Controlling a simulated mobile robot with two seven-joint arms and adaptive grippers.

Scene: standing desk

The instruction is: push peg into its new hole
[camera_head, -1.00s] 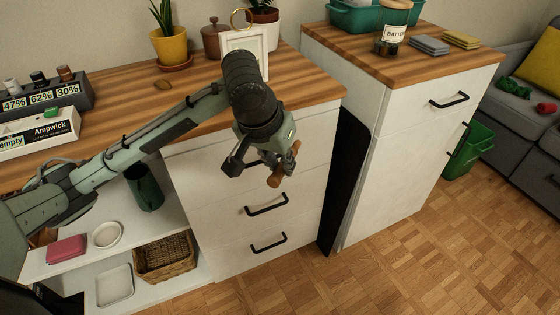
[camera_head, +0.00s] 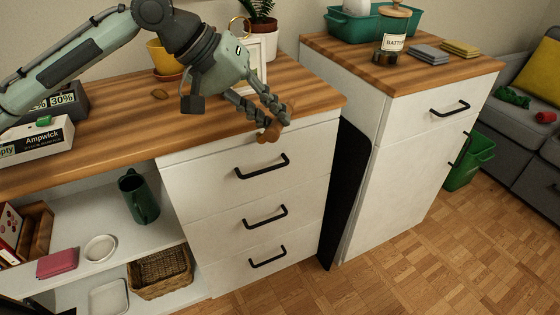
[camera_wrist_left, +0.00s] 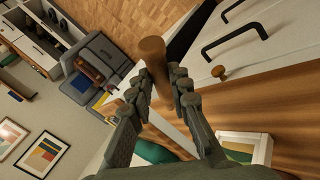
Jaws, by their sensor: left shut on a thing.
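My left gripper (camera_head: 268,112) is shut on a brown wooden peg (camera_head: 267,134), in front of the countertop's front edge, above the top drawer. In the left wrist view the fingers (camera_wrist_left: 160,88) close on the peg (camera_wrist_left: 152,55) from both sides, and one round end sticks out past the fingertips. A small wooden knob-like piece (camera_wrist_left: 218,71) shows beside the counter edge in that view; I cannot tell whether it is another peg. No hole for the peg is clearly visible. My right gripper is not in view.
The wooden countertop (camera_head: 125,130) holds a white frame (camera_head: 256,48), a yellow pot (camera_head: 160,60) and a white Ampwick box (camera_head: 38,140). Black drawer handles (camera_head: 262,167) stick out below. A second cabinet with a battery jar (camera_head: 393,35) stands right.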

